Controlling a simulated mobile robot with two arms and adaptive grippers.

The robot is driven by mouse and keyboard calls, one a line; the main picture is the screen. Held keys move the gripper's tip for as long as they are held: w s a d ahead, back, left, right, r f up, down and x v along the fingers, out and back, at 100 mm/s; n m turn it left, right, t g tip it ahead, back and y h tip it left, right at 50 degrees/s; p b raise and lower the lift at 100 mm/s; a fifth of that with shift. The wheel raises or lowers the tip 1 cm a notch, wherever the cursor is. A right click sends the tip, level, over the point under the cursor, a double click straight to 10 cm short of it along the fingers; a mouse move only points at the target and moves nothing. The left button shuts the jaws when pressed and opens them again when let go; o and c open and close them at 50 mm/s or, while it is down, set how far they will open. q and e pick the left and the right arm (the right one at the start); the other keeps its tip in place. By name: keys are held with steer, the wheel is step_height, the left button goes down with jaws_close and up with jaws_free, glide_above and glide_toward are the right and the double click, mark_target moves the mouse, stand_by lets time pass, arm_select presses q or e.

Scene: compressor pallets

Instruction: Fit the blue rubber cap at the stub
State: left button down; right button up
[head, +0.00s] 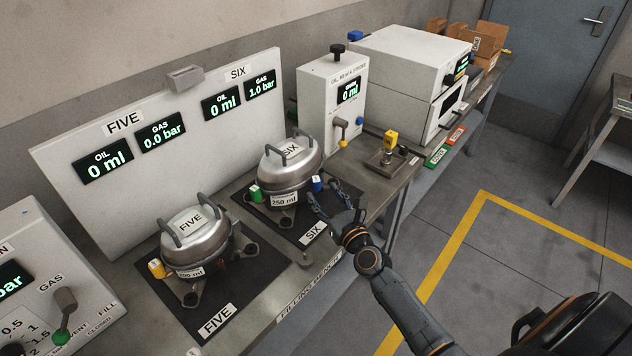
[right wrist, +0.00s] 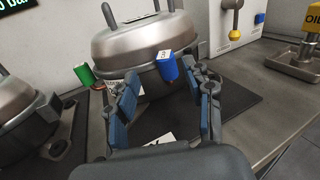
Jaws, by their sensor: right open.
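The blue rubber cap (head: 318,184), with a white marked end, is at the front right of compressor SIX (head: 288,168). In the right wrist view the blue cap (right wrist: 168,68) stands out against the compressor's lower body. The stub itself is hidden, and I cannot tell how far the cap sits on it. My right gripper (head: 326,190) is open, its fingers pointing at the cap. In the right wrist view the cap appears between the two fingertips (right wrist: 160,76), with no clear contact. My left gripper is out of view.
A green cap (head: 255,194) is at the left of compressor SIX. Compressor FIVE (head: 194,241), with a yellow cap (head: 157,268), stands on the mat to the left. A white oil unit (head: 331,97) and a small metal stand (head: 389,158) are to the right.

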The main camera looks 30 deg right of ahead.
mark_target(317, 181)
steer(key=shift+w+d, duration=0.25)
steer(key=shift+w, duration=1.15)
steer(key=shift+w+d, duration=0.2)
steer(key=shift+w, duration=1.15)
steer(key=shift+r, duration=0.1)
steer(key=shift+s, duration=0.1)
steer(key=shift+c, duration=0.4)
steer(key=c, duration=1)
steer(key=shift+o, duration=0.2)
steer(key=shift+r, duration=0.1)
